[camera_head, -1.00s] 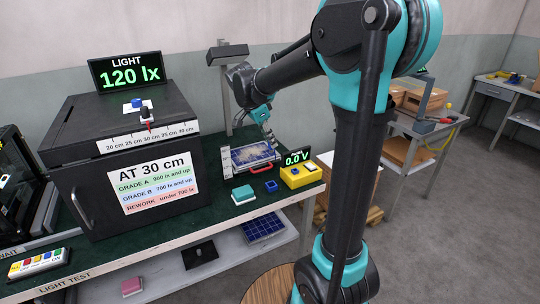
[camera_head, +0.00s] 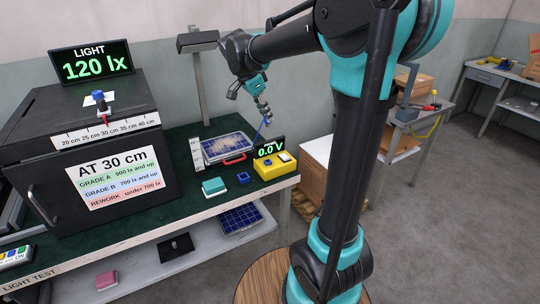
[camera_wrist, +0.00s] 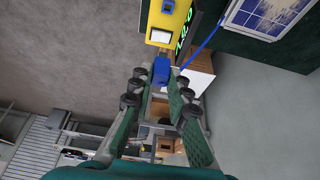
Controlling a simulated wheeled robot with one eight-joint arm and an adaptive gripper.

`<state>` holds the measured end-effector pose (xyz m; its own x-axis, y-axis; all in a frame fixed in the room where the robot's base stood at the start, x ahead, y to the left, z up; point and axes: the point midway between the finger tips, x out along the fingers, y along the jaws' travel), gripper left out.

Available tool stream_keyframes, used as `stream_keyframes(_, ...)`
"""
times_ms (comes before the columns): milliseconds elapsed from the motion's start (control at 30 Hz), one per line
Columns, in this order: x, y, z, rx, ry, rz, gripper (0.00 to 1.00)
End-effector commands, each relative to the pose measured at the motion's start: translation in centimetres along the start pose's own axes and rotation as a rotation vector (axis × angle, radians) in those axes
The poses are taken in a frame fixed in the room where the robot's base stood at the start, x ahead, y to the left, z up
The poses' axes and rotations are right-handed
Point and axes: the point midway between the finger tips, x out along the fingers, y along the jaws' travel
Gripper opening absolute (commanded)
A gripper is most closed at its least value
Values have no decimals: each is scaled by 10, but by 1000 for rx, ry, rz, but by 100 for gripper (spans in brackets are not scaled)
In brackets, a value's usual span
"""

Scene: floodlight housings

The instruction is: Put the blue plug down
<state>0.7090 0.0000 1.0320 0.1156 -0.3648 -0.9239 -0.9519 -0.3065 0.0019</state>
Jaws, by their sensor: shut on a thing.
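My gripper (camera_head: 266,112) is raised above the bench, over the back of the yellow meter (camera_head: 275,169). In the wrist view my gripper (camera_wrist: 157,78) is shut on the blue plug (camera_wrist: 160,69), which sits between the fingertips. A blue cable (camera_wrist: 205,42) runs from the plug toward the solar panel (camera_wrist: 268,12). In the head view the cable (camera_head: 257,133) hangs below the gripper, and the plug itself is too small to make out. The meter also shows in the wrist view (camera_wrist: 166,22), apart from the plug. Its display (camera_head: 271,147) reads 0.0 V.
A red handle-like part (camera_head: 234,160), a small blue open block (camera_head: 243,178) and a teal block (camera_head: 214,186) are near the meter. A lamp post (camera_head: 200,85) stands behind.

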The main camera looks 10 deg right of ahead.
Motion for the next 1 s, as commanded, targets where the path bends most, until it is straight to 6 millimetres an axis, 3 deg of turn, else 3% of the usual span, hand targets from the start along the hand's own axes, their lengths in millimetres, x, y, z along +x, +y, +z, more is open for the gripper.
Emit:
stream_keyframes(400,92,0,38,0,0,0,0)
stream_keyframes(1000,148,0,61,0,0,0,0)
